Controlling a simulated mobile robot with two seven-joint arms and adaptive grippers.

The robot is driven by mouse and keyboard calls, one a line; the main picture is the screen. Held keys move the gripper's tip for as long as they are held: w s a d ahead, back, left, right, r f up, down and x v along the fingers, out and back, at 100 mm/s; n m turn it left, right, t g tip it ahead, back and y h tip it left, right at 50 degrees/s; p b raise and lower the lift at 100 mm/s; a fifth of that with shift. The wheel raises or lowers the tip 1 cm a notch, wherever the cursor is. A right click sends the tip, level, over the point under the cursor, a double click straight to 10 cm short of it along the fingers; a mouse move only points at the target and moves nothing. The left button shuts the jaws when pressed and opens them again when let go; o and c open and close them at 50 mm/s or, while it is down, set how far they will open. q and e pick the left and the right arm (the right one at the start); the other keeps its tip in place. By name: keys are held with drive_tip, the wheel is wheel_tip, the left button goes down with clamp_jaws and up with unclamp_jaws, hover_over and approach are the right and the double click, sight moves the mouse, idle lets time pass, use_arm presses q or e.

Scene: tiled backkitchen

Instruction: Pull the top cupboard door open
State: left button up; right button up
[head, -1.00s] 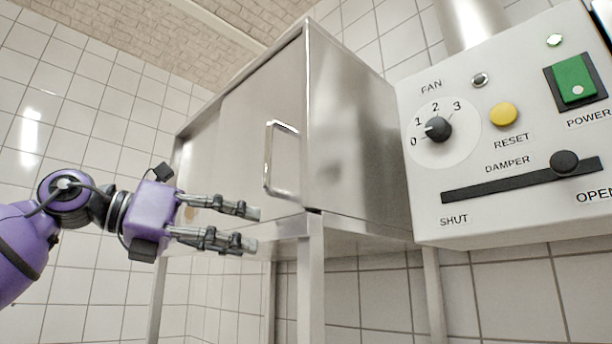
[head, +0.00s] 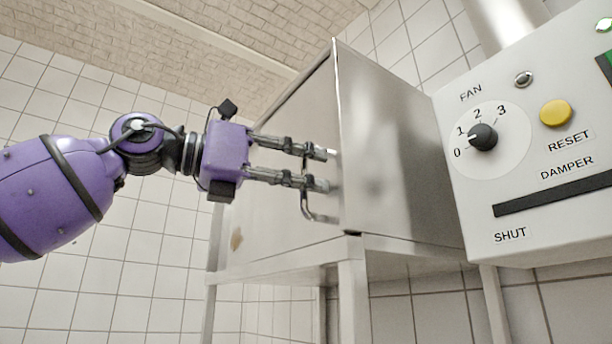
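The steel cupboard door (head: 275,212) is the left-hand face of the raised metal cupboard and looks closed. Its bar handle (head: 307,207) is near the door's right edge, partly hidden behind my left gripper's fingers. My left gripper (head: 323,170) is open, with its two fingers one above the other and a gap between them. The fingers cross the handle in the picture, and part of the bar shows between them. I cannot tell whether they touch it. My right gripper is not in view.
A white control panel (head: 515,222) with a fan dial (head: 482,137), a yellow reset button (head: 555,113) and a damper slot stands right of the cupboard. Metal legs (head: 353,300) hold the cupboard up.

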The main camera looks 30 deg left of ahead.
use_arm(q)
drive_tip(key=shift+w, duration=0.15)
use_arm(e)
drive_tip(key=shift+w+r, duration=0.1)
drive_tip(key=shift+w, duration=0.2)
use_arm(q)
drive_tip(key=shift+c, duration=0.2)
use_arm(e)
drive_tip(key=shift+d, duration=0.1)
use_arm(q)
drive_tip(key=shift+d, duration=0.1)
drive_tip(key=c, duration=0.3)
clamp_jaws()
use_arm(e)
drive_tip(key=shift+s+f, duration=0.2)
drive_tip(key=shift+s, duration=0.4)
